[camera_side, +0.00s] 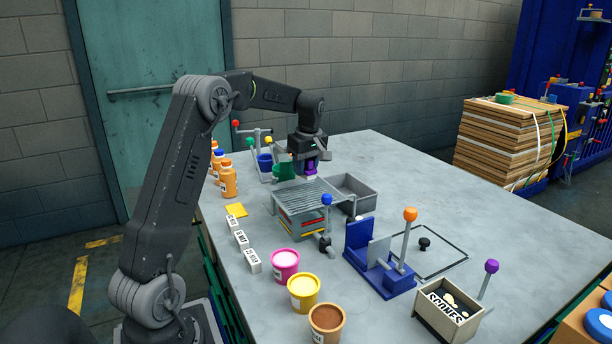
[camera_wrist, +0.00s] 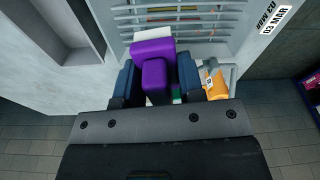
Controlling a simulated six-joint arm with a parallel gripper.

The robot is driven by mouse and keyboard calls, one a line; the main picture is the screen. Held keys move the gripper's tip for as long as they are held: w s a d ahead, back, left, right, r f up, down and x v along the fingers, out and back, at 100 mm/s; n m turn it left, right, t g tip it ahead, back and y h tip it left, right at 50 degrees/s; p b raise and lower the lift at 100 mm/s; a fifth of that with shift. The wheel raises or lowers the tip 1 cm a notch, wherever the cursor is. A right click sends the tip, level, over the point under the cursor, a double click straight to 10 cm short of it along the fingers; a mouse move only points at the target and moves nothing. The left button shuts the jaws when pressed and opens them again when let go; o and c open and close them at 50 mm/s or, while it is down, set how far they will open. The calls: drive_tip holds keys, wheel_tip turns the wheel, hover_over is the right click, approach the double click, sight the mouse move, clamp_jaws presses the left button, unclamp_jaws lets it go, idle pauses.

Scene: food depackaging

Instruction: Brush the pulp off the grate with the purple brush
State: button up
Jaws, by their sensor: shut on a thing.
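My gripper (camera_side: 306,163) is shut on the purple brush (camera_side: 312,169), just past the far edge of the grate (camera_side: 290,199) in the side view. In the wrist view the brush (camera_wrist: 155,72) sits between the two blue fingers, its head at the near edge of the slatted grate (camera_wrist: 192,14). Whether the bristles touch the slats I cannot tell. The grate lies flat on a grey frame with coloured layers below it. Brownish traces show between the slats in the wrist view, but I cannot make out the pulp clearly.
A grey open tray (camera_side: 372,191) adjoins the grate on the right. A blue-knobbed lever (camera_side: 327,200) rises at its front. Orange bottles (camera_side: 228,180), a green container (camera_side: 284,171) and a lever stand stand behind and left. Tubs and a blue press (camera_side: 372,262) stand in front. The far right table is clear.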

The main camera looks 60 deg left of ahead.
drive_tip(key=shift+r, duration=2.2)
drive_tip(key=shift+s, duration=0.1)
